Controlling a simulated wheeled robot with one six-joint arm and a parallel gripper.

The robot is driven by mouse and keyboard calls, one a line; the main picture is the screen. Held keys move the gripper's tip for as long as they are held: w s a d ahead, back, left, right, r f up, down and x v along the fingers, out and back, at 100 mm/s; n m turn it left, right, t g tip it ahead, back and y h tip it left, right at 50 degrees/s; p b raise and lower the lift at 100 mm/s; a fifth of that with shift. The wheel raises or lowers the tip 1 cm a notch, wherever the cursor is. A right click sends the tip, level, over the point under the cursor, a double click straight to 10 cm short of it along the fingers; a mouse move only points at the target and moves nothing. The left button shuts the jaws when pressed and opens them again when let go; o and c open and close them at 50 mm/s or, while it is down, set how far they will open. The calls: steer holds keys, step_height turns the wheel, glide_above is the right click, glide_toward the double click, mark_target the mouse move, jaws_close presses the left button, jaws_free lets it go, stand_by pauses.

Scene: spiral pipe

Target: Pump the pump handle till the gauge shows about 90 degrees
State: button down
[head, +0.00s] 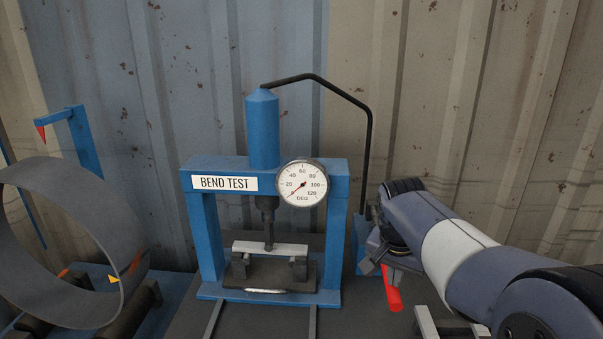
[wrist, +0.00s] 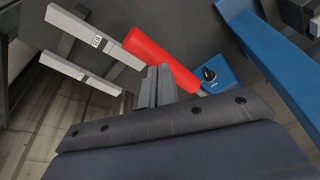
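The round gauge (head: 302,183) sits on the blue bend test press (head: 334,235). Its red needle points lower left, near 0. A pale flat bar (head: 285,249) lies under the plunger and looks straight. The red pump handle (head: 392,291) slants at the right, below my gripper (head: 372,262). In the wrist view the handle (wrist: 158,58) runs diagonally just beyond my gripper's fingertips (wrist: 160,72). The fingers look closed together, with the handle beside their tips and not between them. I cannot tell whether they touch it.
The blue pump body with a black knob (wrist: 209,74) stands by the handle's lower end. A black hose (head: 369,140) runs from pump to press. Pale labelled bars (wrist: 95,38) lie beside the handle. A large grey ring (head: 60,180) stands on rollers at left.

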step_height(320, 180, up, 16)
steer(key=w+p, duration=0.2)
steer(key=p, duration=1.1)
steer(key=shift+w+f, duration=0.2)
steer(key=shift+f, duration=0.15)
steer(key=shift+f+b, duration=0.5)
steer(key=shift+f, duration=0.15)
steer(key=f+b, duration=0.2)
steer(key=s+f+b, duration=0.1)
steer(key=f+b, duration=0.1)
steer(key=f, duration=0.1)
steer(key=s+f+b, duration=0.1)
steer(key=f+b, duration=0.1)
steer(key=f, duration=0.1)
steer(key=shift+s, duration=0.25)
steer(key=shift+f+b, duration=0.1)
steer(key=shift+b, duration=0.25)
